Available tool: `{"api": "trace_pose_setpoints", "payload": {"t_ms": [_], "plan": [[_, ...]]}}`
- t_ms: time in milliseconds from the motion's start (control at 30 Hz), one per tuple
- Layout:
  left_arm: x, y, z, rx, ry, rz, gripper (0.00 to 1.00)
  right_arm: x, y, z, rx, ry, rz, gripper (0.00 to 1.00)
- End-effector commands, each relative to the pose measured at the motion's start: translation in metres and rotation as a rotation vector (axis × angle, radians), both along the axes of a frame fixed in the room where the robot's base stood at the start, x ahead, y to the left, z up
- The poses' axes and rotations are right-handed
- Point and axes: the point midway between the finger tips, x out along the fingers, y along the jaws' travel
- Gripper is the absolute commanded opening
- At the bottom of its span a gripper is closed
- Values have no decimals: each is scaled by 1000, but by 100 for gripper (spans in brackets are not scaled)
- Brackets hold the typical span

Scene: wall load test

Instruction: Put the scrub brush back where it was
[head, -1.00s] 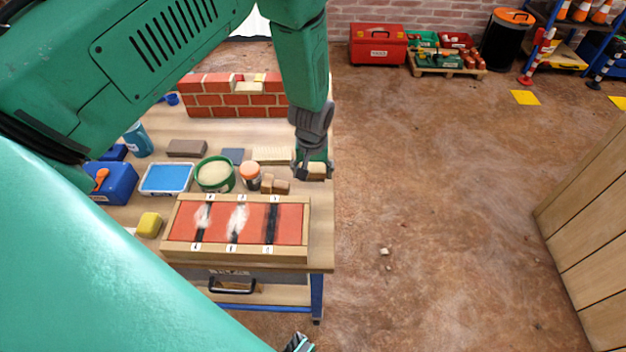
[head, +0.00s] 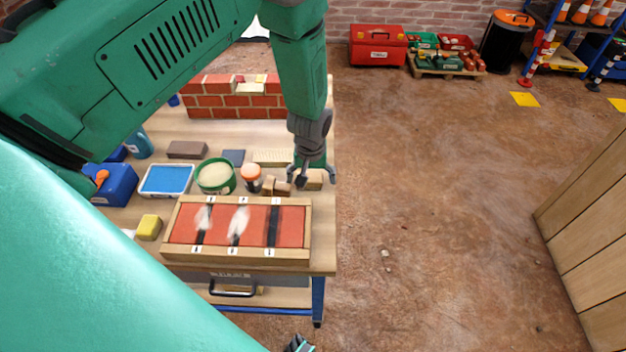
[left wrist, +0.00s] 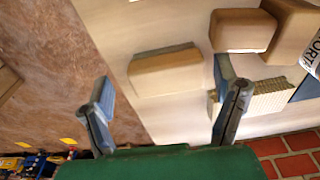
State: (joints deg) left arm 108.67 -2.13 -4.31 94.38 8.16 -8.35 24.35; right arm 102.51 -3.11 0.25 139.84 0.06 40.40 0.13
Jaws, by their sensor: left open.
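The scrub brush (head: 313,180) is a small tan wooden block with a darker strip along one edge. It lies at the right edge of the workbench, right of two small wooden blocks (head: 275,187). My left gripper (head: 316,181) is open above it, with one finger on each side. In the left wrist view the brush (left wrist: 166,73) lies between the spread fingers of the left gripper (left wrist: 163,74), with a gap on both sides.
A framed red panel (head: 290,226) with dark stripes lies in front. A green-rimmed tub (head: 215,177), an orange-lidded jar (head: 251,174) and a ribbed cream block (head: 272,157) stand close by. A low brick wall (head: 235,98) is behind. Open floor lies to the right.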

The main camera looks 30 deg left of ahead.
Motion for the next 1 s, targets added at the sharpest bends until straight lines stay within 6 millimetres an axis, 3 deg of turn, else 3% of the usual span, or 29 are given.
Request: {"api": "trace_pose_setpoints", "payload": {"t_ms": [200,433,600,1000], "plan": [[-4,-4,52,2,-3,0,82,0,0,12,0,0,1,83],[-8,-7,90,2,-1,-1,82,0,0,18,0,0,1,83],[-10,-7,99,1,0,-1,82,0,0,19,0,0,0,83],[-10,-7,100,1,0,0,82,0,0,19,0,0,0,83]]}}
